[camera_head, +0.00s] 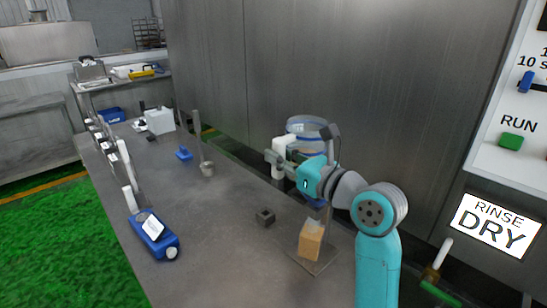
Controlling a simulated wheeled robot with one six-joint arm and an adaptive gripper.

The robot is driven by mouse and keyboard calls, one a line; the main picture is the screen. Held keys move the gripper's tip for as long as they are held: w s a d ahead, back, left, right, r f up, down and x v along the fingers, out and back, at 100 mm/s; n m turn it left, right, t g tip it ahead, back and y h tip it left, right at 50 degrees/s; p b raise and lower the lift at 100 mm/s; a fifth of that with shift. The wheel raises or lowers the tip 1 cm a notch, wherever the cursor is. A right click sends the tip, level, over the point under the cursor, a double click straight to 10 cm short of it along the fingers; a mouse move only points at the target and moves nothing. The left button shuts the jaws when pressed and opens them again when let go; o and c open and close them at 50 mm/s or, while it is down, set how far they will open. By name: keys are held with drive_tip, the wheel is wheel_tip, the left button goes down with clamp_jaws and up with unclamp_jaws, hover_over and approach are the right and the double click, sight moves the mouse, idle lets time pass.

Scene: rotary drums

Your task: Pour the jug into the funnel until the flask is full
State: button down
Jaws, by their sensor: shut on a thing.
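My gripper (275,160) is at the end of my teal and grey arm, above the right edge of the grey table. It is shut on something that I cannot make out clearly. A white piece (281,145) shows right at the jaws; I cannot tell whether it is part of the jug. A clear round vessel with a bluish rim (306,124) shows just behind the gripper, partly hidden by it; I cannot tell whether it is the jug. I cannot pick out the funnel or the flask with certainty.
The grey table (215,235) has bare room in its middle. On it are a small grey cup (207,169), a dark block (265,216), a tan box (311,241) and a blue device (153,235). A steel wall (350,80) rises behind. A RINSE DRY sign (495,226) is at right.

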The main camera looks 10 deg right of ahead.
drive_tip(key=shift+w+a+r+m+t+y, duration=0.15)
drive_tip(key=shift+w+a+r+t+y, duration=0.1)
drive_tip(key=shift+t+y, duration=0.25)
drive_tip(key=shift+w+a+r+m+t+y, duration=0.1)
drive_tip(key=shift+a+r+m+t+y, duration=0.15)
drive_tip(key=shift+t, duration=0.35)
drive_tip(key=t, duration=0.1)
drive_tip(key=t+y, duration=0.1)
drive_tip(key=t, duration=0.1)
drive_tip(key=shift+w+a+r+m+y, duration=0.15)
drive_tip(key=shift+w+r+m+y, duration=0.1)
drive_tip(key=shift+r+m, duration=0.15)
drive_tip(key=shift+f+m+t+y, duration=0.1)
drive_tip(key=shift+m+t+y, duration=0.2)
drive_tip(key=shift+t, duration=1.1)
